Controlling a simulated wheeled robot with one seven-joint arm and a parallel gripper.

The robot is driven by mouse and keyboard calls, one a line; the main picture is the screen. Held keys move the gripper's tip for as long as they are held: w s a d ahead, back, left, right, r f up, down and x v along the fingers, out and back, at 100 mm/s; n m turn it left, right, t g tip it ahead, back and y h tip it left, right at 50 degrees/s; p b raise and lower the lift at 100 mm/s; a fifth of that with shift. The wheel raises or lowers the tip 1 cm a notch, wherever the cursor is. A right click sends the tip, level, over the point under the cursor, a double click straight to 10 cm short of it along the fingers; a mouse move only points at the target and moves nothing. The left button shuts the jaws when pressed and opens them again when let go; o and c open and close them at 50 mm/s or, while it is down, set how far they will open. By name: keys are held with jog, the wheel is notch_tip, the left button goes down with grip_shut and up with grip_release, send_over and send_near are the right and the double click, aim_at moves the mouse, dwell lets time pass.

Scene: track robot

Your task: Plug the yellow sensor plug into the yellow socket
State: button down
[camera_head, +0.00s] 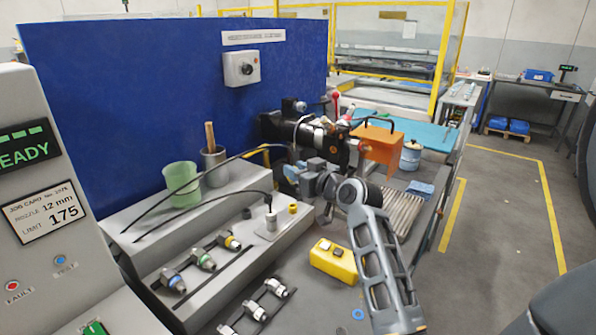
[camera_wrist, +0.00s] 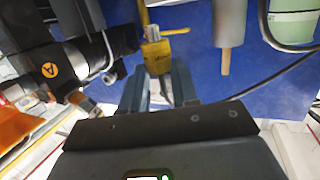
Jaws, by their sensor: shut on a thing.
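My gripper (camera_head: 291,174) is over the grey bench, in front of the dark machine head. In the wrist view my gripper (camera_wrist: 158,85) is shut on the yellow plug (camera_wrist: 157,58), which sits between the fingertips. A yellow cable (camera_wrist: 143,15) runs from the plug towards the top edge. In the head view the plug is not clearly seen; part of the yellow cable (camera_head: 262,150) shows behind my gripper. A small yellow round piece (camera_head: 293,208) on the bench below my gripper may be the yellow socket; I cannot tell for sure. The plug is apart from it.
A grey plug with a black cable (camera_head: 271,218) stands left of the yellow piece. A yellow box (camera_head: 333,260) lies at the bench front. A green cup (camera_head: 183,184) and metal cup (camera_head: 215,165) stand left. Colour-ringed fittings (camera_head: 203,259) lie in front. A blue panel (camera_head: 140,100) stands behind.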

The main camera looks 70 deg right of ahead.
jog(key=shift+b, duration=0.35)
notch_tip(320, 180, down, 6)
jog(key=b, duration=0.5)
jog(key=shift+r, duration=0.1)
jog(key=shift+y+b, duration=0.3)
jog(key=shift+b, duration=0.15)
dwell(1.6)
